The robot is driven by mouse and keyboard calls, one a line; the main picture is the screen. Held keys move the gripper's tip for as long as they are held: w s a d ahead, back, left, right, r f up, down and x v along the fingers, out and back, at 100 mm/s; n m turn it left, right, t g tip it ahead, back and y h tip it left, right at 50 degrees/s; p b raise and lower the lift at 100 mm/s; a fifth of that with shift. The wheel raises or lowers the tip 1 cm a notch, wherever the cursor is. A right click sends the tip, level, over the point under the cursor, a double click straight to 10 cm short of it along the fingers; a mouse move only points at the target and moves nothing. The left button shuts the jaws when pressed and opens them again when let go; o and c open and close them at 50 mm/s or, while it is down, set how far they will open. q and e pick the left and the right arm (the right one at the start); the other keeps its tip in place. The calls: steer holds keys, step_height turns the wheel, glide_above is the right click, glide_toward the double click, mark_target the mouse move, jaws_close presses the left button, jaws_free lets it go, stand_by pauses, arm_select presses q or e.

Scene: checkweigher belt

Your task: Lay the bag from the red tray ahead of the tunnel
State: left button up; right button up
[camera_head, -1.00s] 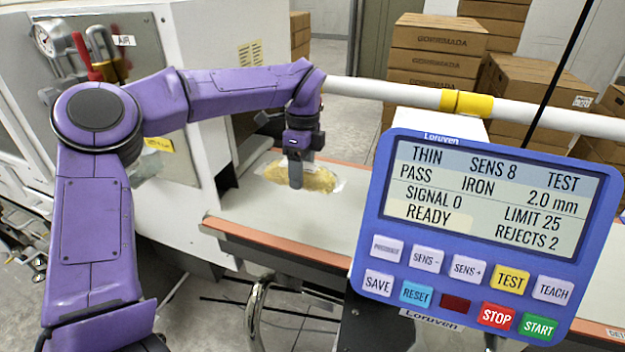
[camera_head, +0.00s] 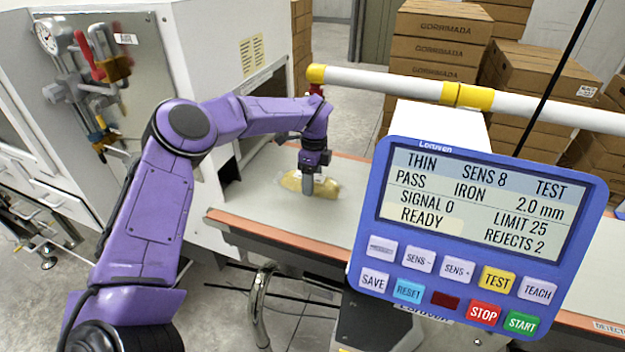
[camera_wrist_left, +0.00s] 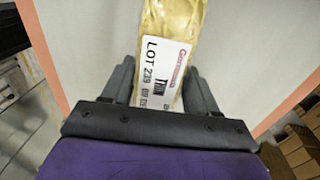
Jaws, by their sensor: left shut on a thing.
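The bag (camera_head: 328,188) is yellow-tan with clear ends and shows at the belt's left part in the head view. In the left wrist view the bag (camera_wrist_left: 172,25) carries a white label reading "THIN" and "LOT 239". My left gripper (camera_head: 307,190) points down and is shut on the bag, with one finger on each side of it in the wrist view. The belt (camera_head: 270,205) is pale, with an orange front edge. I cannot tell whether the bag touches it. The red tray and my right gripper are not in view.
The blue control panel (camera_head: 472,240) reads READY and blocks the belt's right part. A white pipe with yellow bands (camera_head: 400,84) crosses above the belt. A white cabinet (camera_head: 205,60) stands at the left. Brown cartons (camera_head: 440,40) are stacked behind. Bare belt shows around the bag.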

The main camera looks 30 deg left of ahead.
arm_select(q)
steer(key=o, duration=1.5)
steer(key=shift+c, duration=0.2)
steer(key=shift+r+p, duration=0.2)
steer(key=shift+p, duration=0.15)
steer(key=shift+w+r+b, duration=0.15)
steer(key=shift+r+b, duration=0.15)
steer(key=shift+r, duration=0.1)
step_height(320, 180, up, 11)
steer(key=w+b, duration=0.1)
steer(key=shift+a, duration=0.2)
